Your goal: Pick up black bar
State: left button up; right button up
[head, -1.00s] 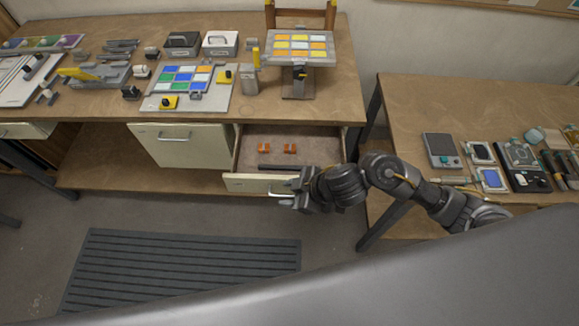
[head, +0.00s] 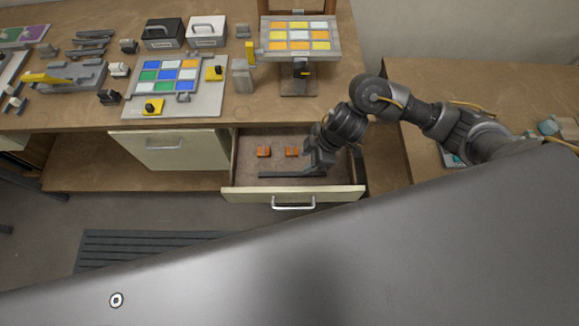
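The black bar (head: 284,174) lies lengthwise across the open drawer (head: 235,192), near the drawer's front. My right gripper (head: 316,168) is down inside the drawer, at the right end of the bar. Its fingers hide part of that end, and I cannot tell whether they are open or shut on the bar. My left gripper is not in view.
Two small orange pieces (head: 263,152) lie in the drawer behind the bar. The bench (head: 70,115) above carries a board of coloured glass tiles (head: 170,76) and a raised tile stand (head: 298,48). Another table (head: 470,80) stands at the right.

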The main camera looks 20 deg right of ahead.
aim_at(293, 173)
jog(key=f, duration=0.3)
jog(key=shift+s+a+f, duration=0.25)
jog(key=shift+a+f, duration=0.05)
jog(key=shift+w+a+f+b, duration=0.15)
jog(key=shift+f, duration=0.2)
jog(key=shift+w+a+f+b, duration=0.15)
jog(key=shift+f, duration=0.3)
jog(key=x, duration=0.5)
jog(key=shift+w, duration=0.4)
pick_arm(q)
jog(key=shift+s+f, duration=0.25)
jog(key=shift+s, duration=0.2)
pick_arm(e)
jog(key=shift+c, duration=0.3)
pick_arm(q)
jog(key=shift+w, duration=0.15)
pick_arm(e)
grip_shut()
